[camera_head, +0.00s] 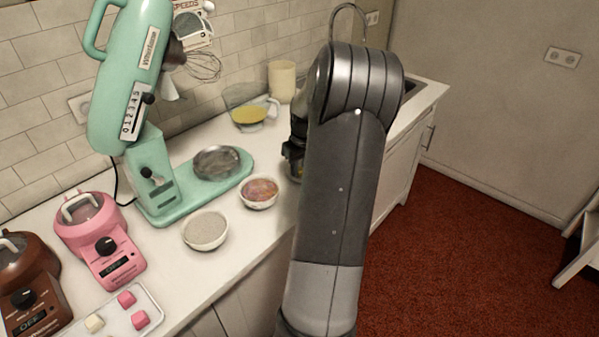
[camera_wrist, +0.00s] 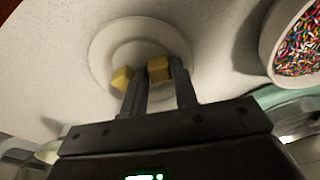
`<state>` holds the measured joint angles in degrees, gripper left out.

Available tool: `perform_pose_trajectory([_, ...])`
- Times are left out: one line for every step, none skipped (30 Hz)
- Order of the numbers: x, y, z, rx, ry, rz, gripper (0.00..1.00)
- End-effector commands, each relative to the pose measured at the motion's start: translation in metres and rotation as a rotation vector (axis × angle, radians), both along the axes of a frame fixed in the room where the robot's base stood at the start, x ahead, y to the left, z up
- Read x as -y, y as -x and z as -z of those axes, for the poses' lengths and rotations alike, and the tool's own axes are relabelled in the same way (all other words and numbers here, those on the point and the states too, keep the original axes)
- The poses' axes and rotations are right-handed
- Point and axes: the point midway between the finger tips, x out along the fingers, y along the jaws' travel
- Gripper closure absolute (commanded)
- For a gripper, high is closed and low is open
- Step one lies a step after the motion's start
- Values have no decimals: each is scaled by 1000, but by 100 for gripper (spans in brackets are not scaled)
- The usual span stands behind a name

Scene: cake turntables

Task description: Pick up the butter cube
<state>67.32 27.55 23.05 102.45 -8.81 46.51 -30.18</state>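Two yellow butter cubes show in the wrist view, one (camera_wrist: 158,69) between my fingertips and one (camera_wrist: 122,78) just left of the left finger. Both are at the near side of a round white plate (camera_wrist: 108,42). My gripper (camera_wrist: 160,75) reaches down to the plate, its two dark fingers on either side of the right cube. The gap between the fingers is about as wide as that cube. Whether both fingers press on it is not clear.
A bowl of coloured sprinkles (camera_wrist: 299,47) stands right of the plate in the wrist view. The head view shows a green stand mixer (camera_head: 150,185), two bowls (camera_head: 206,231) (camera_head: 259,192), a measuring jug (camera_head: 248,113) and a pink appliance (camera_head: 100,237) on the white counter.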

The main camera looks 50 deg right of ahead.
Motion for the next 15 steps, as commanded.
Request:
perform_pose_trajectory([0,0,0,0,0,0,73])
perform_pose_trajectory([0,0,0,0,0,0,73])
perform_pose_trajectory([0,0,0,0,0,0,76])
perform_pose_trajectory([0,0,0,0,0,0,78])
perform_pose_trajectory([0,0,0,0,0,0,81])
perform_pose_trajectory([0,0,0,0,0,0,84])
perform_pose_trajectory([0,0,0,0,0,0,86])
perform_pose_trajectory([0,0,0,0,0,0,89])
perform_pose_trajectory([0,0,0,0,0,0,92])
perform_pose_trajectory([0,0,0,0,0,0,95])
perform_pose_trajectory([0,0,0,0,0,0,97])
perform_pose_trajectory([0,0,0,0,0,0,100])
perform_pose_trajectory([0,0,0,0,0,0,100])
perform_pose_trajectory([0,0,0,0,0,0,100])
perform_pose_trajectory([0,0,0,0,0,0,100])
